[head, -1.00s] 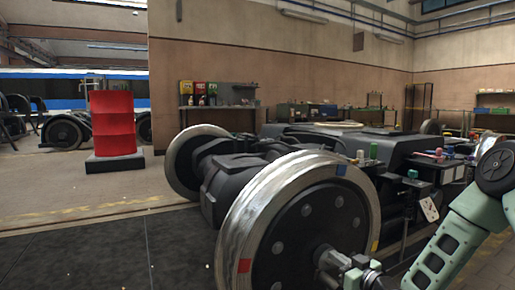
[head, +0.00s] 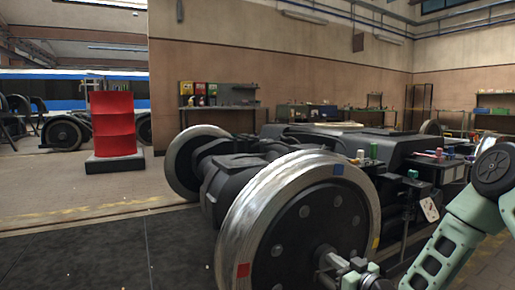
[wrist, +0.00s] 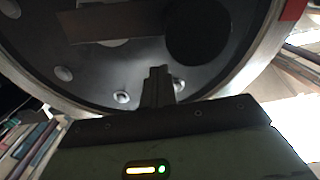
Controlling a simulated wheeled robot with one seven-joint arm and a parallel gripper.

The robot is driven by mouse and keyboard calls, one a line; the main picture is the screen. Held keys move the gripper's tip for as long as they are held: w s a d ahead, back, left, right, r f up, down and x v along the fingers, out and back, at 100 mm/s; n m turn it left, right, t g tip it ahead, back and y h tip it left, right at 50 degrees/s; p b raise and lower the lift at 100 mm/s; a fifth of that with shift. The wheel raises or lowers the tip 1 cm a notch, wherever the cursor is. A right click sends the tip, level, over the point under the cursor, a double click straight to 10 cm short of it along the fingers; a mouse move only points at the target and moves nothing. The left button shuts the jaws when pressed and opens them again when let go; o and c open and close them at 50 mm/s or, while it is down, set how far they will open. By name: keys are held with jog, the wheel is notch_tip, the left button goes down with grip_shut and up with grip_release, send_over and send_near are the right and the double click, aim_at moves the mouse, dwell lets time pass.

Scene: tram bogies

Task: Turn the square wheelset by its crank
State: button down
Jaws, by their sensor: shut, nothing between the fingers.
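The square wheelset's near wheel (head: 228,235) fills the lower middle of the head view. It has a bright steel rim and a dark bolted disc, with red, blue and yellow marks on the rim. The crank (head: 325,262) sits at its hub, partly hidden by my gripper (head: 352,274). In the wrist view, my gripper's fingers (wrist: 157,84) are closed together in front of the wheel disc (wrist: 100,75), with nothing between them. A flat bar (wrist: 115,22) crosses the disc there, probably the crank. I cannot tell whether the fingers touch it.
The dark bogie frame (head: 400,148) extends behind the wheel, with small coloured items and a hanging tag (head: 429,209) at its right. A red drum (head: 112,124) stands at the left. The floor in front of it is open. Workbenches line the back wall.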

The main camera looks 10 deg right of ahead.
aim_at(329, 273)
jog(key=shift+s+a+f+b, duration=0.2)
jog(key=shift+a+f+b, duration=0.15)
jog(key=shift+a+f, duration=0.2)
dwell(0.4)
jog(key=shift+s+a+f+b, duration=0.15)
jog(key=shift+a+f+b, duration=0.2)
jog(key=shift+f, duration=0.3)
jog(key=shift+s+a+f+b, duration=0.1)
jog(key=shift+a+f+b, duration=0.15)
jog(key=shift+f+b, duration=0.3)
dwell(1.0)
jog(key=shift+d+r+p, duration=0.1)
jog(key=shift+r+p, duration=0.15)
jog(key=shift+p, duration=0.15)
dwell(0.4)
jog(key=v, duration=0.7)
dwell(0.4)
